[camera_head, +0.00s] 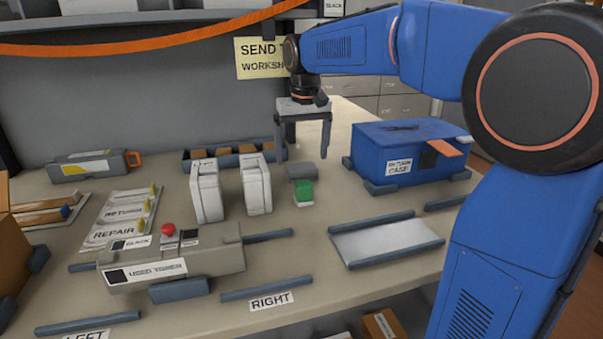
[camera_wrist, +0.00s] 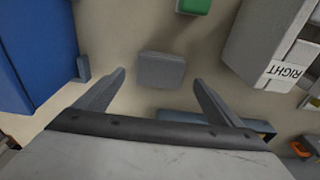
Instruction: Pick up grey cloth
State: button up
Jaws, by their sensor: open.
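The grey cloth (camera_head: 301,171) appears as a small, flat grey block with rounded corners on the bench, just behind a green-topped item (camera_head: 304,190). In the wrist view the cloth (camera_wrist: 161,70) lies between my two fingertips as seen from above, with its whole top face in sight. My gripper (camera_head: 303,156) points down over the cloth. Its fingers are spread apart and hold nothing. It also shows in the wrist view (camera_wrist: 160,78), one finger at each side of the cloth. I cannot tell the exact height left between fingertips and bench.
Two white cartridges (camera_head: 257,187) stand left of the cloth. A blue return case (camera_head: 400,155) stands to the right. A low blue tray (camera_head: 187,164) with brown items lies behind the cartridges. A used toner box (camera_head: 175,266) and an empty silver pad (camera_head: 388,241) are nearer the front.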

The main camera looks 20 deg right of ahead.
aim_at(301, 167)
jog(key=shift+w+f, duration=0.2)
jog(key=shift+f, duration=1.5)
jog(key=c, duration=1.1)
jog(key=shift+c, duration=0.2)
jog(key=shift+r, duration=0.1)
